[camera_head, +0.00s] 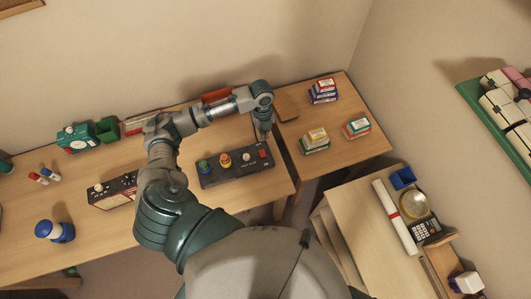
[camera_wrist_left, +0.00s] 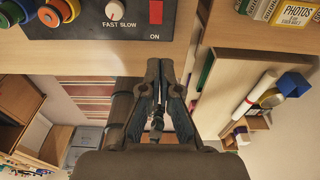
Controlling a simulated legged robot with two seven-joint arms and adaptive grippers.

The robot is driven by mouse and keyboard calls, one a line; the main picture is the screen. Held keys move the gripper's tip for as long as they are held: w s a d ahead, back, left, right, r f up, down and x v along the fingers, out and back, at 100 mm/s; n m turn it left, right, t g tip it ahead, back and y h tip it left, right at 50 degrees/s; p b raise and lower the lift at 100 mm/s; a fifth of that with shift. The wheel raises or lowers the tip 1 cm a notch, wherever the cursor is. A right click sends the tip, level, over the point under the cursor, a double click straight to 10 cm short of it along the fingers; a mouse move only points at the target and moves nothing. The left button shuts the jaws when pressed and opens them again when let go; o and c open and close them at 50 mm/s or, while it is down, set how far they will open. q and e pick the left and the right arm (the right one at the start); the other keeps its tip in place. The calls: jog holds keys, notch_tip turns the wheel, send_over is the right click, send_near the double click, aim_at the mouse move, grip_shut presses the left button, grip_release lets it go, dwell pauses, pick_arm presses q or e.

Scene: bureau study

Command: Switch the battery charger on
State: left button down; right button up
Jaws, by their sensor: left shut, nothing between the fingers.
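The battery charger (camera_head: 234,173) is a dark box on the desk with coloured round parts, a white knob and a red switch (camera_head: 262,154) at its right end. In the left wrist view the charger (camera_wrist_left: 92,31) is at the top, its knob marked FAST SLOW. Its red switch (camera_wrist_left: 156,12) there has ON printed below it. My left gripper (camera_head: 264,136) is shut and empty, pointing down at the charger's back right end near the switch. In the wrist view my left gripper (camera_wrist_left: 161,70) shows below the switch, apart from it. The right gripper is out of view.
Another dark-faced box (camera_head: 112,192) with a knob stands left of the charger, partly behind my arm. Small stacked boxes (camera_head: 314,140) stand on the desk to the right. The desk edge lies in front.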

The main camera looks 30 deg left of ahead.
pick_arm(q)
send_near(263, 156)
jog(key=f, duration=0.3)
jog(key=shift+a+p, duration=0.2)
jog(key=shift+p, duration=0.1)
jog(key=f, duration=0.1)
jog(key=d+f, duration=0.2)
jog(key=shift+s+f, duration=0.1)
jog(key=shift+f, duration=0.4)
jog(key=shift+a, duration=0.15)
jog(key=shift+a+f, duration=0.15)
jog(key=shift+a, duration=0.3)
jog(key=shift+s+a+f, duration=0.1)
jog(key=shift+s+f, duration=0.05)
jog(key=shift+f, duration=0.2)
jog(key=shift+s+p, duration=0.25)
jog(key=shift+p, duration=0.25)
jog(key=shift+s+d+f, duration=0.1)
jog(key=shift+s+d, duration=0.15)
jog(key=shift+d, duration=0.2)
jog(key=shift+s+d+f, duration=0.1)
jog(key=shift+d+f, duration=0.05)
jog(key=shift+d, duration=0.25)
jog(key=shift+w+a, duration=0.4)
jog(key=shift+a, duration=0.15)
jog(key=shift+w, duration=0.1)
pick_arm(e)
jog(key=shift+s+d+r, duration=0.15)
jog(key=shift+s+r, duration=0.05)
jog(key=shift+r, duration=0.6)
